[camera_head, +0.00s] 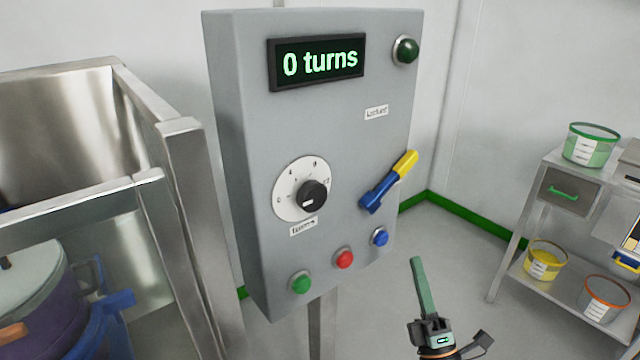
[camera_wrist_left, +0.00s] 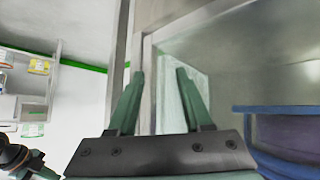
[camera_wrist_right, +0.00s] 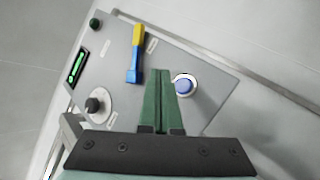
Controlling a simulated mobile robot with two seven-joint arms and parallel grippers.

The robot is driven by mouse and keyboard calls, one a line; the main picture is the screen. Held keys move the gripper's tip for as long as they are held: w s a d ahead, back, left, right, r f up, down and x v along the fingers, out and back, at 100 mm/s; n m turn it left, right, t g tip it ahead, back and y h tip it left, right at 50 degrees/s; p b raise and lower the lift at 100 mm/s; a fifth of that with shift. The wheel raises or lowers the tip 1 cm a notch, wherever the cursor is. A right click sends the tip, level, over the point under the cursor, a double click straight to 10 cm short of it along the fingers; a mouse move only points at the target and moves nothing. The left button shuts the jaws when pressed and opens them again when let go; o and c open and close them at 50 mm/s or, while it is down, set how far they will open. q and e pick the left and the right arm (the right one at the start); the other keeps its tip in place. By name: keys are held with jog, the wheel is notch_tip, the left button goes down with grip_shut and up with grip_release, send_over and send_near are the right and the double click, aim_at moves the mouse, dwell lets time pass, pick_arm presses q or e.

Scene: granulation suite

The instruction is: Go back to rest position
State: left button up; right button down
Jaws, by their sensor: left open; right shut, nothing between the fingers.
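My right gripper (camera_head: 417,262) is low in the head view, in front of and below the grey control panel (camera_head: 240,150), apart from it. In the right wrist view its green fingers (camera_wrist_right: 161,72) are together and empty, with the panel beyond. The blue button (camera_wrist_right: 185,86) shows just right of the fingertips there. My left gripper is outside the head view. In the left wrist view its fingers (camera_wrist_left: 160,75) stand apart with nothing between them, facing a steel frame.
The panel carries a display (camera_head: 317,64) reading "0 turns", a dial (camera_head: 313,194), a blue-yellow lever (camera_head: 388,182), and green, red and blue buttons. A steel enclosure (camera_head: 180,200) stands left. A shelf rack (camera_head: 530,215) with tubs stands right. Open floor lies between panel and rack.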

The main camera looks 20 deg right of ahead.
jog(key=s+a+f+m+g+y, duration=0.1)
jog(key=a+f+m+g, duration=0.35)
jog(key=f, duration=0.35)
jog(key=s+a+f+m+g+y, duration=0.1)
jog(key=s+a+f+m+g, duration=0.1)
jog(key=a+f+m+g, duration=0.4)
jog(key=s+a+f+m+g+y, duration=0.2)
jog(key=s+a+f+m+g, duration=0.35)
jog(key=s+f, duration=0.6)
pick_arm(q)
jog(key=s+a+r+p, duration=0.1)
jog(key=a+r+p, duration=0.2)
jog(key=r+p, duration=0.5)
jog(key=p, duration=0.4)
jog(key=shift+s+a+r+n+y, duration=0.2)
jog(key=shift+s+r+n+y, duration=0.1)
jog(key=shift+s+r+y, duration=0.1)
pick_arm(e)
jog(key=s+d+r+m+h, duration=0.1)
jog(key=s+d+r+m, duration=0.1)
jog(key=r, duration=0.6)
jog(key=shift+s+d+g, duration=0.4)
jog(key=shift+s+d, duration=0.05)
jog(key=shift+d, duration=0.1)
jog(key=shift+r, duration=0.1)
pick_arm(q)
jog(key=shift+w+d, duration=0.15)
jog(key=shift+d, duration=0.05)
